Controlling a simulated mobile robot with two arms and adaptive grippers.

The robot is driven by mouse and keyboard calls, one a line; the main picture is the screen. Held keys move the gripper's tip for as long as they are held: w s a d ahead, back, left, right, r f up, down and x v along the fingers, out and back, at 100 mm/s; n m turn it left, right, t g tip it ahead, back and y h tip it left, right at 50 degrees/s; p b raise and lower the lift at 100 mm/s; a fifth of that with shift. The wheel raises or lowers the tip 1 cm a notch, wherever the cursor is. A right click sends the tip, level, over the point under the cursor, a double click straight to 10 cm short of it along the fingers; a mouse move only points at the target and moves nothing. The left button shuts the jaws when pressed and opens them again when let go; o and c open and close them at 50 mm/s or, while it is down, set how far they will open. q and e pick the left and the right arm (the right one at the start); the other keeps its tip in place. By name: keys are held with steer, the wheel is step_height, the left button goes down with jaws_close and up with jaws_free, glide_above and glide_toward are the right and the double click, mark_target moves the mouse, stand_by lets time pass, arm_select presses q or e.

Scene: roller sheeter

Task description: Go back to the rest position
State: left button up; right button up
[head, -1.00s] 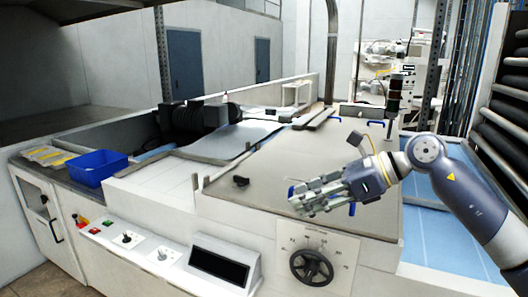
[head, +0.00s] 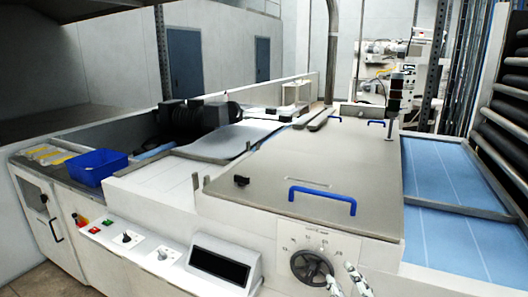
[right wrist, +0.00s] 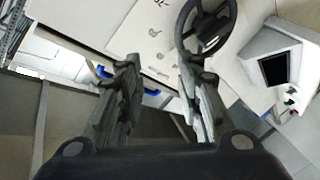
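My right gripper (head: 346,282) shows at the bottom edge of the head view, low in front of the sheeter, just right of the black handwheel (head: 311,267). In the right wrist view my right gripper (right wrist: 157,75) has its two fingers well apart with nothing between them. The handwheel (right wrist: 207,28) shows beyond the right finger there. The roller sheeter's grey cover (head: 270,170) lies flat and closed, with its blue front handle (head: 322,199) in full view and free. My left gripper is in neither view.
A blue bin (head: 96,167) stands on the left end of the machine. A control panel (head: 220,269) with a dark screen sits on the front. Blue sheeting (head: 455,185) lies to the right, beside a rack of black rollers (head: 508,140).

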steer(key=s+d+f+m+g, duration=0.3)
steer(key=s+f+m+g, duration=0.3)
steer(key=s+f, duration=0.75)
steer(key=s+f+m+g, duration=0.1)
steer(key=s+f+g, duration=0.3)
steer(key=s, duration=0.4)
steer(key=s+f+g, duration=0.3)
steer(key=s, duration=0.5)
step_height(320, 180, down, 28)
steer(key=s+g+b, duration=0.1)
steer(key=s+d+f+g+b, duration=0.1)
steer(key=s+d+f, duration=0.1)
steer(key=s+f, duration=1.5)
steer(key=shift+f+g, duration=0.15)
steer(key=shift+g, duration=0.15)
steer(key=shift+d, duration=0.1)
